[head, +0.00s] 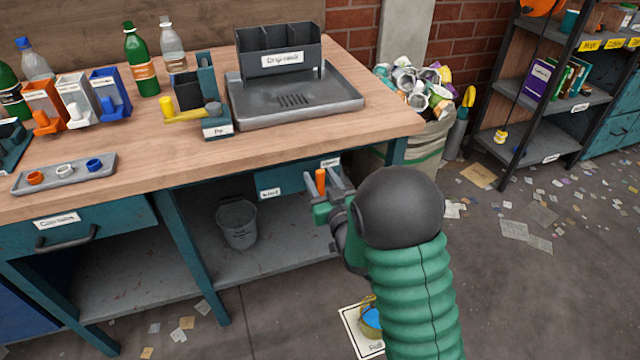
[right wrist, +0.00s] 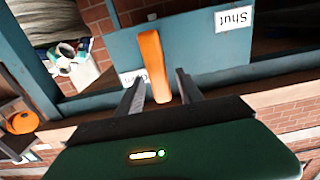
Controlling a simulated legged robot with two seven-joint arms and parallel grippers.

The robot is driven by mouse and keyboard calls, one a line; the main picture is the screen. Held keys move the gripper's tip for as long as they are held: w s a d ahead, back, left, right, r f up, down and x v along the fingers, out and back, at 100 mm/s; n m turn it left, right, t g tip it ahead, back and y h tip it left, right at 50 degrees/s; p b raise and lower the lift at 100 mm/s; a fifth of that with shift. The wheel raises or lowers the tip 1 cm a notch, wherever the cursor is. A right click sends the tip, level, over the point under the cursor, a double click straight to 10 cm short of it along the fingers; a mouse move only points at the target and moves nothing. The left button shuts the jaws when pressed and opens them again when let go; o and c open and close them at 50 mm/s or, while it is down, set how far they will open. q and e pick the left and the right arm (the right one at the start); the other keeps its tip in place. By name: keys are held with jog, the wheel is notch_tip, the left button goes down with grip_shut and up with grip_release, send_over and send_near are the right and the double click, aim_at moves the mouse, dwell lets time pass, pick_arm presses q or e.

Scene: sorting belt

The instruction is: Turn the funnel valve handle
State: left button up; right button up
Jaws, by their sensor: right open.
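An orange handle (head: 321,181) is mounted on a blue panel under the front edge of the workbench. In the right wrist view the handle (right wrist: 153,60) stands out in front of the panel (right wrist: 200,62), pointing nearly straight up in the picture. A "Shut" label (right wrist: 233,18) is at the panel's upper right, and a second label (right wrist: 133,77) is partly hidden behind the handle and a finger. My right gripper (head: 325,184) is open, with its fingers on either side of the handle's near end. Contact cannot be told. My left gripper is out of view.
The wooden bench top (head: 290,136) is just above my right gripper, carrying a drip rack (head: 280,58) and tray. A grey bucket (head: 237,224) stands on the lower shelf to the left. A full waste sack (head: 432,140) stands to the right.

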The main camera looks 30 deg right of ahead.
jog(key=shift+w, duration=0.2)
grip_shut()
dwell(1.3)
